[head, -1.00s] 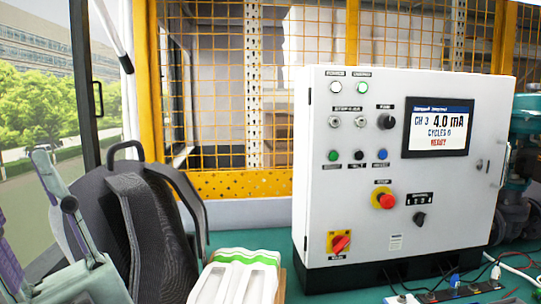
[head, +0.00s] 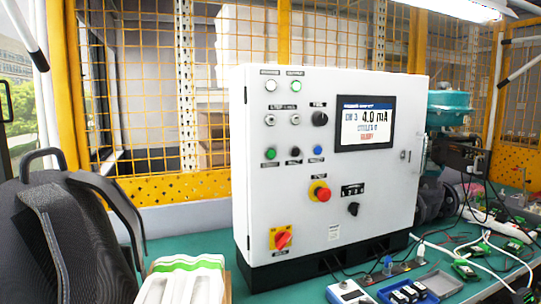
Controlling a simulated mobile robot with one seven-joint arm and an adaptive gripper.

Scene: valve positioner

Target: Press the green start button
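The green button (head: 270,153) is on the front of a white control cabinet (head: 335,210), at the left end of a row of three. A black button (head: 295,152) and a blue button (head: 318,150) are beside it to the right. The small labels are too blurred to read. The cabinet's screen (head: 366,123) shows CH 3, 4.0 mA, a cycles line and a red line of text. My gripper is not in view, and nothing covers the green button.
A red emergency-stop knob (head: 322,194), a red-yellow rotary switch (head: 283,239) and a black selector (head: 353,209) are lower on the panel. A black bag-like object (head: 70,240) and a white-green item (head: 185,270) stand left. Cables and small devices (head: 405,293) clutter the bench at right.

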